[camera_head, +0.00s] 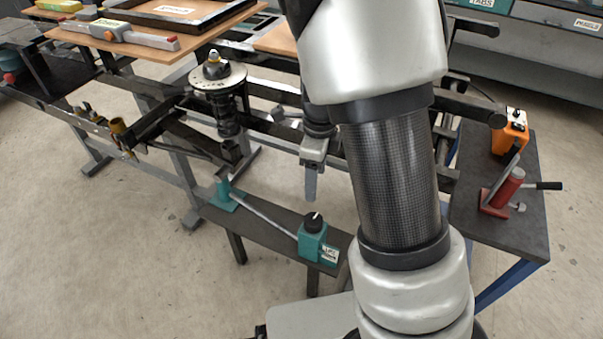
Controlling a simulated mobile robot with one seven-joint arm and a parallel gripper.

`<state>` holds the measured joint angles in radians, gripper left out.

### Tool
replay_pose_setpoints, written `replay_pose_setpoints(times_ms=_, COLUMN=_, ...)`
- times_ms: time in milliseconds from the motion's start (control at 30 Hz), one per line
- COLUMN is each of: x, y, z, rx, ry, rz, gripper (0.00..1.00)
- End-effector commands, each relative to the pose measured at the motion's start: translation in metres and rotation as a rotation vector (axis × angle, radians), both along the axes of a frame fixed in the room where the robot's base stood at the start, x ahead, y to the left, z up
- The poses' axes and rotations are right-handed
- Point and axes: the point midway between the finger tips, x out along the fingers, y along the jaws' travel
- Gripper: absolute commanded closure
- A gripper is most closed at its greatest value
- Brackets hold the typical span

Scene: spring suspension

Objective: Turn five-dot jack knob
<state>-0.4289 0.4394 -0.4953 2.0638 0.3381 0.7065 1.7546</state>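A teal jack unit (312,243) with a black knob (313,222) on top stands at the right end of a low dark bench. The knob has a light mark; a white label is on the unit's side, too small to read. I cannot make out any dots. My gripper (310,186) points down in mid-air, above and behind the black knob in the picture, apart from it. Its fingers are seen edge-on, so their gap is hidden. Nothing shows held in it.
A silver rod runs along the low bench (272,230) to a teal bracket (225,192). A spring strut (218,80) stands on the frame behind. At right, a dark table (500,235) holds a red jack (507,188) and an orange unit (511,130). Floor at left is clear.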

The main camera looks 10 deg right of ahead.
Motion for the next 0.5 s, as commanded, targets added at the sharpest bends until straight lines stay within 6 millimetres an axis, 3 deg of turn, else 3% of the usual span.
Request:
replay_pose_setpoints(times_ms=267, x=0.002, y=-0.003, z=-0.033, rx=-0.014, ry=0.010, rz=-0.056, gripper=0.38)
replay_pose_setpoints(times_ms=500, x=0.001, y=-0.003, z=-0.085, rx=-0.014, ry=0.012, rz=-0.052, gripper=0.38)
